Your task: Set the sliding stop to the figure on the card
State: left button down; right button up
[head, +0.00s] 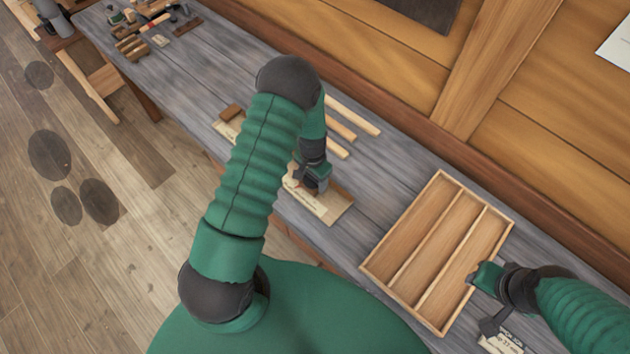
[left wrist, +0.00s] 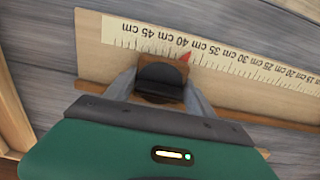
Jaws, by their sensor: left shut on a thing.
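The sliding stop (left wrist: 168,66), a dark brown block with a red pointer, sits on the pale rule board (left wrist: 245,88). The pointer is beside the 40 cm label of the printed scale. My left gripper (head: 312,187) is shut on the stop, one finger on each side. The board's near end (head: 335,207) shows past my arm in the head view; my arm hides its middle. The card (head: 499,345) lies at the lower right, partly cut off; its figure seems to read 37. My right gripper (head: 482,298) is beside the tray, near the card; its opening is unclear.
A wooden tray (head: 373,267) with three long compartments stands on the grey bench right of the board. Several wood strips (head: 352,115) lie behind the board. Tools and blocks (head: 145,25) crowd the far left end. A wooden wall runs along the back.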

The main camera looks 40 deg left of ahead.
pick_arm(q)
jog(key=shift+c, duration=1.6)
grip_release()
jog(key=shift+a, duration=0.1)
jog(key=shift+r, duration=0.35)
notch_tip(320, 180, up, 16)
jog(key=b, duration=0.3)
jog(key=shift+b, duration=0.4)
